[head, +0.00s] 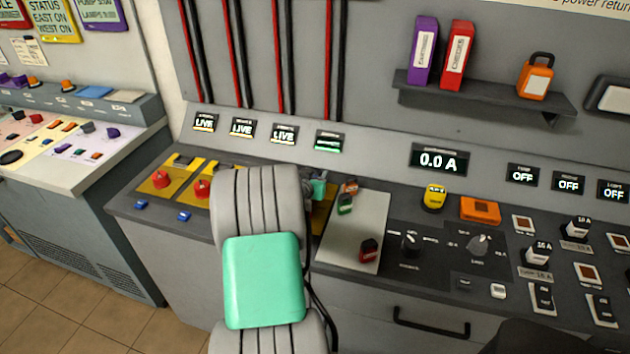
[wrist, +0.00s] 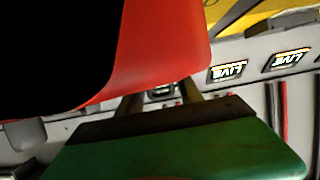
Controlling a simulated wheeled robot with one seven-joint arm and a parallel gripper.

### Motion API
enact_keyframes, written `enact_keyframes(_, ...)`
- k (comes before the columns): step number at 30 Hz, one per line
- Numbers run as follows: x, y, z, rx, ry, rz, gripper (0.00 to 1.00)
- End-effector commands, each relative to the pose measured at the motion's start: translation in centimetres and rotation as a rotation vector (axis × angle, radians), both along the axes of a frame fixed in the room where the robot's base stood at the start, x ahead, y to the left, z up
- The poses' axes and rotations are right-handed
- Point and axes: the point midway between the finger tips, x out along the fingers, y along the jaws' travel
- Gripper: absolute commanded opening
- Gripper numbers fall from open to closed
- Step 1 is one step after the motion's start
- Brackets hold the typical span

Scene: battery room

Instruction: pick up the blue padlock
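I cannot make out a blue padlock in either view. Two small blue pieces, one (head: 141,205) and another (head: 184,215), lie on the console's front left edge; they are too small to name. My grey arm with its mint panel stands across the console and mostly hides my gripper in the head view. A small teal piece (head: 318,188) shows just right of the arm. In the wrist view a red surface (wrist: 165,50) and a green body (wrist: 190,155) with a dark band and two metal posts fill the near field. Whether my gripper is open or shut does not show.
A grey plate (head: 352,228) right of my arm bears a green lock-like piece (head: 345,205) and a red one (head: 368,250). Red knobs sit on yellow panels at left. An orange padlock (head: 535,78) stands on the shelf (head: 480,98). Switches crowd the console's right.

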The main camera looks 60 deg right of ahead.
Motion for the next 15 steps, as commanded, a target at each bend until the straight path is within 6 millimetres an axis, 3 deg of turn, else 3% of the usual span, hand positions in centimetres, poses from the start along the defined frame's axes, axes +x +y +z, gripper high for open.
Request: enact_keyframes(15, 0.02, 0.02, 0.01, 0.000, 0.000, 0.000, 0.00)
